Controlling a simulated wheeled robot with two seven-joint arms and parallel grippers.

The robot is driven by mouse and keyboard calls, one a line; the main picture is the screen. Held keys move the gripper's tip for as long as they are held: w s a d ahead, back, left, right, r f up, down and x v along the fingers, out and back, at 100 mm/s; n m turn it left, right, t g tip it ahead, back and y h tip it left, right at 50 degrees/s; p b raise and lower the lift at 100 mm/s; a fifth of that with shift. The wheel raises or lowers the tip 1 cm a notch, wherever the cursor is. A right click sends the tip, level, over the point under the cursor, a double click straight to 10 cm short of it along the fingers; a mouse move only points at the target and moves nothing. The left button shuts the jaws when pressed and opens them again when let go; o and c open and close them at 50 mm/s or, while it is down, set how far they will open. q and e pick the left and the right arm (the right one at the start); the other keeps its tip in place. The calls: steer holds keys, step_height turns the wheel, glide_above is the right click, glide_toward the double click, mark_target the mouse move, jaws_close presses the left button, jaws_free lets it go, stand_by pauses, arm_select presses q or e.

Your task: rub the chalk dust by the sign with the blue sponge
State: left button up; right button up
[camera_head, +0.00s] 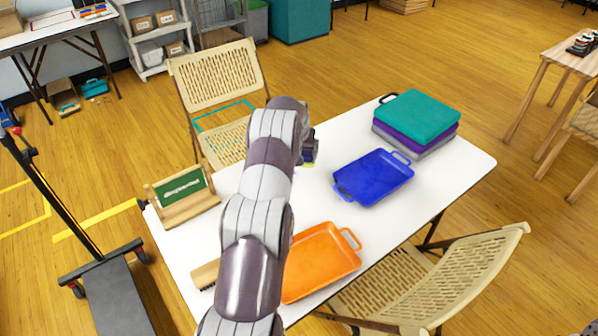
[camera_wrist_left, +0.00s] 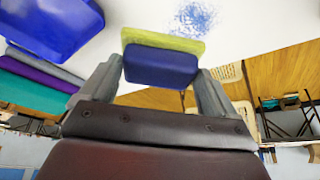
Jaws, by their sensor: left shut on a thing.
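The blue sponge (camera_wrist_left: 160,66) has a yellow-green layer on its far side. My left gripper (camera_wrist_left: 160,80) is shut on it, one finger at each end. In the head view the left gripper (camera_head: 309,148) is over the white table, left of the blue tray, mostly behind my arm. Blue chalk dust (camera_wrist_left: 195,18) is a speckled patch on the white tabletop, just past the sponge in the wrist view; the arm hides it in the head view. I cannot tell whether the sponge touches the table. The green sign (camera_head: 182,187) stands in a wooden frame at the table's left edge.
On the table (camera_head: 340,130) are a blue tray (camera_head: 374,178), an orange tray (camera_head: 322,262), a teal, purple and grey stack (camera_head: 418,117) and a brush (camera_head: 205,274). Folding chairs stand behind (camera_head: 218,78) and in front (camera_head: 440,285). A wheeled stand (camera_head: 110,290) is at left.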

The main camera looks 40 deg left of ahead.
arm_select(q)
step_height(320, 180, down, 4)
steer(key=shift+w+a+f+b, duration=0.1)
steer(key=shift+w+f+b, duration=0.1)
steer(key=shift+b, duration=0.9)
steer(key=shift+f, duration=0.2)
steer(key=shift+f+b, duration=0.3)
steer(key=shift+f, duration=0.1)
step_height(320, 180, down, 5)
steer(key=shift+r+b, duration=0.2)
steer(key=shift+b, duration=1.05)
arm_select(e)
step_height(320, 180, down, 7)
steer(key=shift+w, duration=0.15)
steer(key=shift+a+f, duration=0.1)
arm_select(q)
steer(key=shift+f+b, duration=0.65)
steer(key=shift+f, duration=0.25)
arm_select(e)
steer(key=shift+f, duration=0.75)
arm_select(q)
steer(key=shift+a, duration=0.1)
